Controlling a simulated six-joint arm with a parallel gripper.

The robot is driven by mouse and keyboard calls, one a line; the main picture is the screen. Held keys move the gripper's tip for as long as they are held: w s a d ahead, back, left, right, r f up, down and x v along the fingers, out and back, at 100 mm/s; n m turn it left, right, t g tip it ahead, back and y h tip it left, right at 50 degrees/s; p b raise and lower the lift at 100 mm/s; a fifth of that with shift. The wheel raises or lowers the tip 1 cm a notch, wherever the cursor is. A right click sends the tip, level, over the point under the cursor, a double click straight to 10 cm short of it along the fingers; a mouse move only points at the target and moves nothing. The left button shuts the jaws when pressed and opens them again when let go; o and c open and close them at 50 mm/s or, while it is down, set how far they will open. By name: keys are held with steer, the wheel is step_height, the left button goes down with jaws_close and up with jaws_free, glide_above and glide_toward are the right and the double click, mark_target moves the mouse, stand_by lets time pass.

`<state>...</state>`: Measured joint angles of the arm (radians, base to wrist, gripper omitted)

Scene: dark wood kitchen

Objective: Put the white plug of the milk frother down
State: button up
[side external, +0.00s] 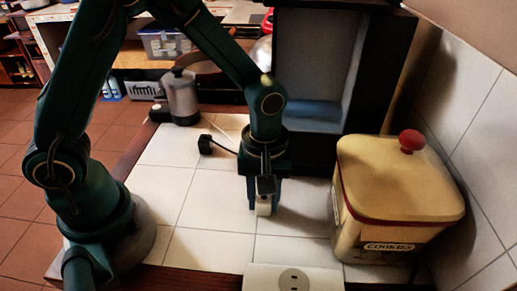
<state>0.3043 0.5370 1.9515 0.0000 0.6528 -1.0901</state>
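My gripper (264,208) points straight down over the white tiled counter, in the middle of the side external view. Its fingers are closed around a small white piece, the white plug (264,209), which shows between the fingertips. The plug is low, close to the tiles; I cannot tell whether it touches them. The milk frother (181,97), a grey metal jug with a dark lid, stands upright at the back left of the counter. Most of the plug is hidden by the fingers.
A black plug (205,145) with a cable lies left of my gripper. A yellow cookie box (395,185) with a red knob stands to the right. A white socket panel (293,280) is at the front edge. A dark cabinet (320,70) stands behind.

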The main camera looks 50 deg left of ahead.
mark_target(264, 197)
steer(key=o, duration=0.4)
steer(key=shift+c, duration=0.2)
steer(key=shift+r, duration=0.1)
step_height(264, 197, up, 12)
steer(key=s+a+r+m+t, duration=0.3)
steer(key=s+a+m+t, duration=0.2)
steer(key=s+a+m, duration=0.3)
steer(key=shift+s+m+t, duration=0.3)
steer(key=shift+s+m, duration=0.2)
